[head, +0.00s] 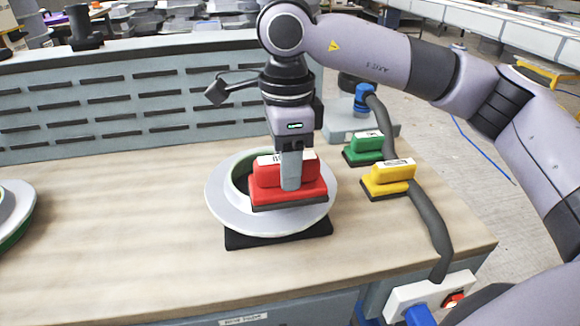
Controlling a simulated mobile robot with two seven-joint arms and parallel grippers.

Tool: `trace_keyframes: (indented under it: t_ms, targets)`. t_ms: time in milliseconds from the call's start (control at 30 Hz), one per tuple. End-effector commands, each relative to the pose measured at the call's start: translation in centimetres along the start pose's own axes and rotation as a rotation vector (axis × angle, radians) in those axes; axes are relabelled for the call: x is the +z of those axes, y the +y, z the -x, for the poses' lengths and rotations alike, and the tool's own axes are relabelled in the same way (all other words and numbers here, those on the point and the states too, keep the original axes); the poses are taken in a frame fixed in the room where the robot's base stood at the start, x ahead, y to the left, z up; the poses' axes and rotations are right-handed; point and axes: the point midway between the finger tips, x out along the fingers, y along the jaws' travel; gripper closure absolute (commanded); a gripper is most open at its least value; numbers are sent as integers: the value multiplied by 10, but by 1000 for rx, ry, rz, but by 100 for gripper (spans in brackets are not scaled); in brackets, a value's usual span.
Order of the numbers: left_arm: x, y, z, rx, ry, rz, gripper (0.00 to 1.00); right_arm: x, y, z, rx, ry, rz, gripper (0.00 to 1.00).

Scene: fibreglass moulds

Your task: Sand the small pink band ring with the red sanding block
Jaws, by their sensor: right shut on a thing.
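My right gripper (291,182) comes down from above and is shut on the red sanding block (262,187), which has a white label on top and a dark sanding face below. Whether the block touches the mould is hard to tell. The mould sits on a black base (255,241). I see no clearly pink band ring; block and gripper hide part of the mould. My left gripper is not in view.
A green block (366,150) and a yellow block (388,180) stand to the right, beside a thick grey hose (428,215). A second round mould (14,212) is cut off at the left edge. A slotted panel (130,95) backs the wooden bench (120,250); its front left is clear.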

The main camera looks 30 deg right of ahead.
Motion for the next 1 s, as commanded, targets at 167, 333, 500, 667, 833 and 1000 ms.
trace_keyframes:
  t_ms: [167,333,500,667,833,1000]
  targets:
    - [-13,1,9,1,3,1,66,2,1,19,0,1,-1,88]
    - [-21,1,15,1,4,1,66,3,3,35,-1,1,0,88]
    - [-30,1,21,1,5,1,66,5,5,50,-1,0,1,88]
    - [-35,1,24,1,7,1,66,5,6,59,0,1,1,88]
    - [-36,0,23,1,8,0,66,6,7,60,0,1,1,88]
    - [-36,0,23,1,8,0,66,6,7,60,0,1,1,88]
